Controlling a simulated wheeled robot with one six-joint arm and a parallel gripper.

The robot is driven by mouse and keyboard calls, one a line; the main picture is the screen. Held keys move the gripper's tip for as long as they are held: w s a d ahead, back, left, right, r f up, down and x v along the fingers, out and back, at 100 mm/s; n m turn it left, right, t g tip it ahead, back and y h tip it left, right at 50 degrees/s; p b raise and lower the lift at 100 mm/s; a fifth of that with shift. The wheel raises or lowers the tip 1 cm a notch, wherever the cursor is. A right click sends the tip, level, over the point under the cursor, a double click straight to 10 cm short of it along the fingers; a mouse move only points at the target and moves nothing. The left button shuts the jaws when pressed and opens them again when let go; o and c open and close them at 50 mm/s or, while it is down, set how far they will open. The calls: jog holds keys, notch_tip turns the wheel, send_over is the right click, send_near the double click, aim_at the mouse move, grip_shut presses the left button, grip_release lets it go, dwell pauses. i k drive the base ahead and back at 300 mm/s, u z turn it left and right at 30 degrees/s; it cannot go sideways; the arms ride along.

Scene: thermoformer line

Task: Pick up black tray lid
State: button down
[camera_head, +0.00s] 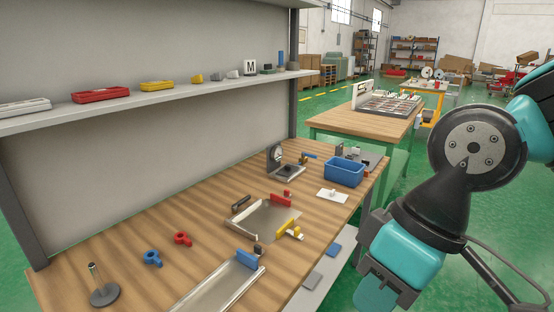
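I cannot make out a black tray lid for certain. A small dark piece (241,203) lies at the left corner of a shallow metal tray (268,222) on the wooden bench (130,262). It is too small to tell what it is. My arm shows at the right with teal and black links, beside the bench's right edge. Its fingers are not in view, so I cannot see whether they hold anything.
A shelf above the bench carries a white lid-like piece (25,107), a red one (100,94) and a yellow one (157,86). A blue bin (343,171) and a long metal tray (215,285) are on the bench. A post on a round base (104,295) stands front left.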

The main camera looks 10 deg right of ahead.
aim_at(286, 171)
jog(key=k, duration=1.1)
jog(key=z, duration=0.95)
jog(key=i, duration=1.85)
jog(key=u, duration=0.9)
jog(key=i, duration=0.55)
jog(key=u, duration=0.55)
